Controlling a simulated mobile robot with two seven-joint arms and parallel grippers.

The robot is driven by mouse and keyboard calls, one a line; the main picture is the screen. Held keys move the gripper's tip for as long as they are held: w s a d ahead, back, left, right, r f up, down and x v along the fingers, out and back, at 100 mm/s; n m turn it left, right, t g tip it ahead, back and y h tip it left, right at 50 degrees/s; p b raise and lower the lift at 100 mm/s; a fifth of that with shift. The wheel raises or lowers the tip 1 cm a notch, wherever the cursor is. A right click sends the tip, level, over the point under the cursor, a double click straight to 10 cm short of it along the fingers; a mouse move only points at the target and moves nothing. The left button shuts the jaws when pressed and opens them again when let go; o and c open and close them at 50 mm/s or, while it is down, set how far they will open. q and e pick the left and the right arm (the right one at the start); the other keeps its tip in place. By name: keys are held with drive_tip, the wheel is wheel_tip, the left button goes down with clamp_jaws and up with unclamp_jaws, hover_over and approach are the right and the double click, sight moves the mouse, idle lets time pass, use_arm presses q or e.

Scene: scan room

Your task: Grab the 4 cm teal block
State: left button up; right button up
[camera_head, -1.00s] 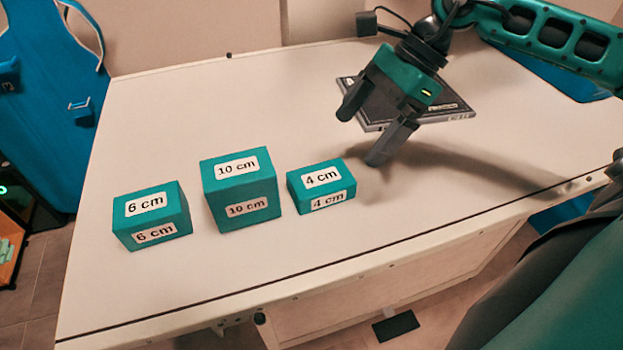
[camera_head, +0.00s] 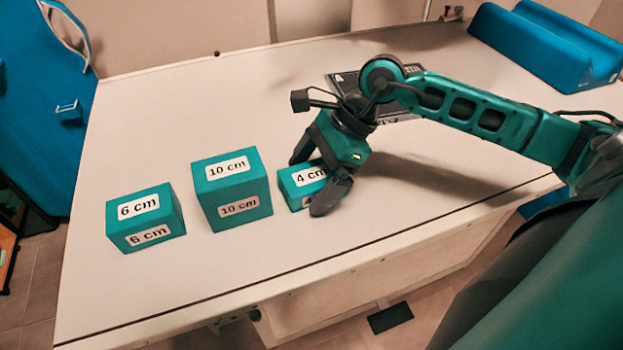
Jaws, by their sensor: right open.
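The 4 cm teal block (camera_head: 291,188) lies on the white table, the rightmost and lowest of the three labelled blocks. My right gripper (camera_head: 310,182) is open, with one dark finger behind the block and the other in front of its right part. The front finger hides part of the block's front label. I cannot tell whether the fingers touch the block. My left gripper is not in view.
The 10 cm block (camera_head: 231,190) stands close to the left of the 4 cm block, and the 6 cm block (camera_head: 145,217) is further left. A dark flat plate (camera_head: 400,106) lies behind my right arm. A blue cradle-shaped piece (camera_head: 545,50) sits at the back right. The table (camera_head: 190,110) is clear behind the blocks.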

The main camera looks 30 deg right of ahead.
drive_tip(key=c, duration=1.1)
drive_tip(key=shift+c, duration=0.5)
drive_tip(key=shift+r, duration=0.1)
